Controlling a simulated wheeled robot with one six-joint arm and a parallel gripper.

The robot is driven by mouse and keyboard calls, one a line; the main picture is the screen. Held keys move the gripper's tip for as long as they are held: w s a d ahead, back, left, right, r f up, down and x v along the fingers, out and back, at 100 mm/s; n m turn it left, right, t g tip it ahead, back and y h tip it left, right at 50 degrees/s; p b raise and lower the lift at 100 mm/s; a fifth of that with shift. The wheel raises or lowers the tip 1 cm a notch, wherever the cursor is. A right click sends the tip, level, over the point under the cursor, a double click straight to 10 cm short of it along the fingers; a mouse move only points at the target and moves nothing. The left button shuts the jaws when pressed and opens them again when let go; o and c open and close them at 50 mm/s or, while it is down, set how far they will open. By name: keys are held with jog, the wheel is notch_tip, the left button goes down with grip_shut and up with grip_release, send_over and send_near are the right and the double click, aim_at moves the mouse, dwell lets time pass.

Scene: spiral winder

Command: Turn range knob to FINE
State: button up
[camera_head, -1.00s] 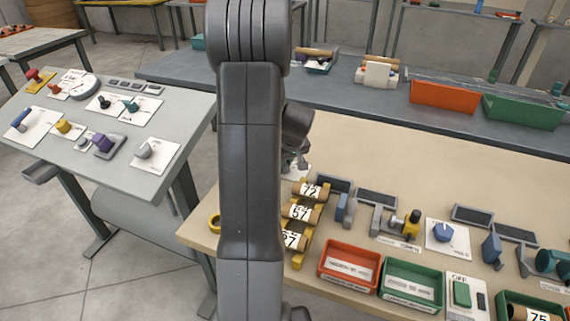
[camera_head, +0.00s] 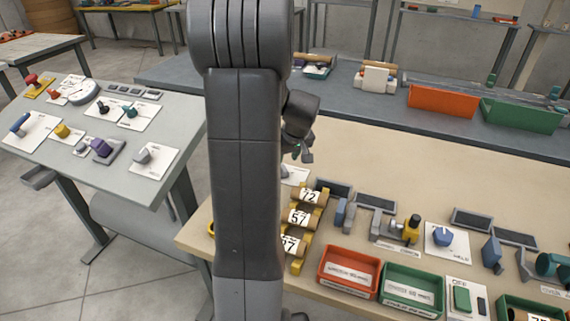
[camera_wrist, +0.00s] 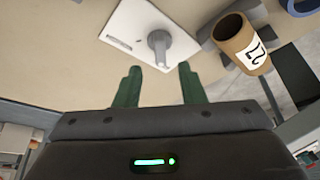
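A grey knob (camera_wrist: 159,42) with a raised grip stands on a white plate (camera_wrist: 127,27) in the wrist view. Print on the plate is too small to read, so I cannot confirm it is the range knob. In the head view a white plate (camera_head: 296,176) shows beside my arm, its knob mostly hidden. My gripper (camera_wrist: 159,68) is open and empty, its two green fingers apart and pointing toward the knob, which lies beyond the fingertips. In the head view my gripper (camera_head: 306,154) is small and partly hidden, above the table near that plate.
Numbered rolls sit close to the plate; one roll (camera_wrist: 241,44) is right of the knob in the wrist view. A red bin (camera_head: 349,273), a green bin (camera_head: 412,290) and a blue knob (camera_head: 442,236) are farther right. The tabletop behind them is clear.

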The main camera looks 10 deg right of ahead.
jog(key=v, duration=0.7)
jog(key=shift+r, duration=0.25)
jog(key=shift+s+f, duration=0.1)
jog(key=x, duration=1.3)
jog(key=shift+f, duration=0.3)
